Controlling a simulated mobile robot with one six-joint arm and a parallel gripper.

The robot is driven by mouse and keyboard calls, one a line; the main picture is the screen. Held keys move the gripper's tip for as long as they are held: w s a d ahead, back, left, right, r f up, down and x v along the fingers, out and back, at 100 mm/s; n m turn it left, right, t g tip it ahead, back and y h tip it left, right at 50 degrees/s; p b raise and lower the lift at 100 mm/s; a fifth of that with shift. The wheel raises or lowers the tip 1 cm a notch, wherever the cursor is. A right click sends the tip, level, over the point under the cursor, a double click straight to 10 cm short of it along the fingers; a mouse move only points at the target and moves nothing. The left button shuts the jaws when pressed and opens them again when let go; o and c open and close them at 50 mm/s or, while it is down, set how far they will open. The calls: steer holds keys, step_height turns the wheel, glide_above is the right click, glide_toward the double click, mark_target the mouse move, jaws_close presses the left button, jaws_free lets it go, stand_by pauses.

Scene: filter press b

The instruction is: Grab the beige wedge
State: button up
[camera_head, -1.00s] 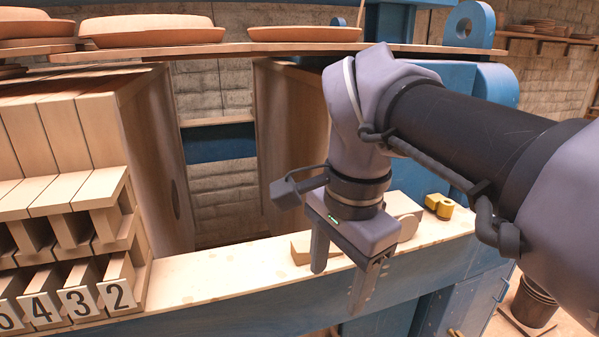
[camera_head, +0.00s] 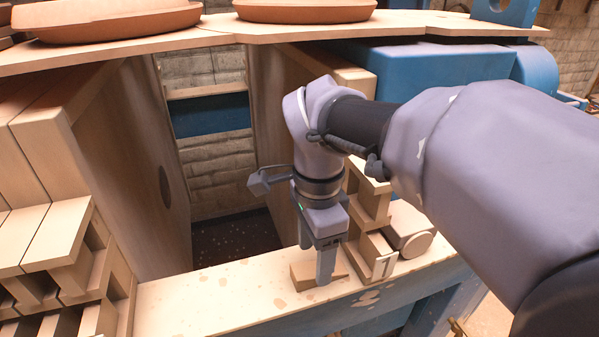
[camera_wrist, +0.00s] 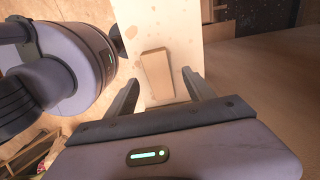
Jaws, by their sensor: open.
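The beige wedge (camera_head: 308,274) lies on the pale, stained ledge of the press, near the base of the right-hand plate stack. In the wrist view the wedge (camera_wrist: 157,74) is a plain beige block on the ledge, ahead of and between my two fingers. My gripper (camera_head: 316,262) points down at the wedge in the head view, its fingers partly in front of it. I cannot tell the exact height of the fingertips over the wedge.
A plate foot with a number (camera_head: 383,264) and a round-ended block (camera_head: 412,242) stand just right of the wedge. An open gap with dark floor (camera_head: 235,238) lies behind the ledge. Numbered plates (camera_head: 50,262) stand at left. The ledge (camera_head: 200,300) is bare left of the wedge.

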mark_target(314, 267)
step_height(314, 267, down, 3)
steer(key=shift+s+r, duration=0.1)
steer(key=shift+w, duration=0.3)
steer(key=shift+s, duration=0.45)
steer(key=c, duration=0.9)
steer(key=shift+w, duration=0.15)
jaws_close()
